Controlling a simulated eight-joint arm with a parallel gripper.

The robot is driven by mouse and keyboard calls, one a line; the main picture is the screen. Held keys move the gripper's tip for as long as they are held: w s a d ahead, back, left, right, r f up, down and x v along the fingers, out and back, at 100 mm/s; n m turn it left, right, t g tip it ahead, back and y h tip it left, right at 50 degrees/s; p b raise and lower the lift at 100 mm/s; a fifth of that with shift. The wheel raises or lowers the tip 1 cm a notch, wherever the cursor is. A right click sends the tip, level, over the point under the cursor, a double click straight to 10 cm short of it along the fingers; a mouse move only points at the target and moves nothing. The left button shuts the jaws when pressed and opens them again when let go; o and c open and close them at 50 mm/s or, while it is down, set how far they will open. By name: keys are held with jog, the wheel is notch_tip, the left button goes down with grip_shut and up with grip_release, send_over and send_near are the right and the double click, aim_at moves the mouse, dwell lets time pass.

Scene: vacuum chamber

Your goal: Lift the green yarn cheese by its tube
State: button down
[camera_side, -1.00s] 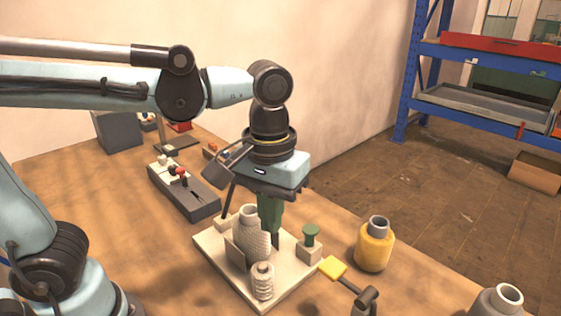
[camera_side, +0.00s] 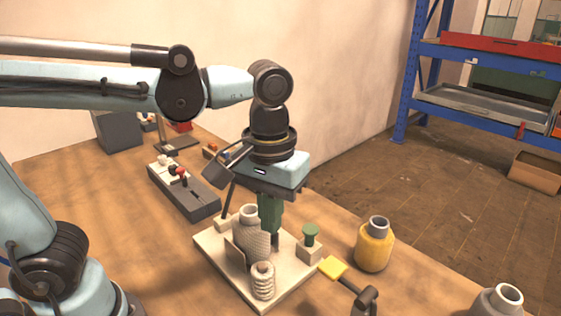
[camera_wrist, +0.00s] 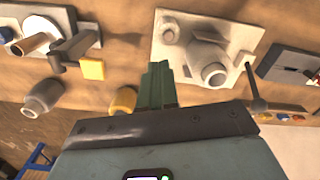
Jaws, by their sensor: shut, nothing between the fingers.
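I make out no green yarn cheese in either view. A yellow yarn package (camera_side: 374,249) with a grey tube stands upright on the table, right of the pale board; it also shows in the wrist view (camera_wrist: 123,101). A grey textured package (camera_side: 252,240) with a tube stands on the board, also in the wrist view (camera_wrist: 210,66). Another grey package (camera_side: 492,303) is cut off at the lower right. My gripper (camera_side: 273,238) has green fingers, pointing down over the board, shut and empty, just right of the textured package. The fingers also show in the wrist view (camera_wrist: 158,72).
The pale board (camera_side: 218,262) also carries a ribbed coil-like piece (camera_side: 263,282) and a green knob (camera_side: 310,232) on a block, close to the fingers. A yellow-ended tool (camera_side: 334,268) lies right of it. A grey switch box (camera_side: 190,195) lies behind.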

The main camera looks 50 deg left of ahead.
grip_release()
dwell(0.6)
jog(key=shift+a, duration=0.1)
jog(key=m, duration=0.6)
send_near(251, 230)
jog(key=w+a, duration=0.1)
jog(key=a, duration=0.1)
jog(key=shift+m, duration=0.3)
jog(key=shift+w+a+f, duration=0.1)
jog(key=shift+w+f, duration=0.1)
jog(key=shift+f, duration=2.95)
jog(key=shift+w+f, duration=0.15)
jog(key=shift+f, duration=2.95)
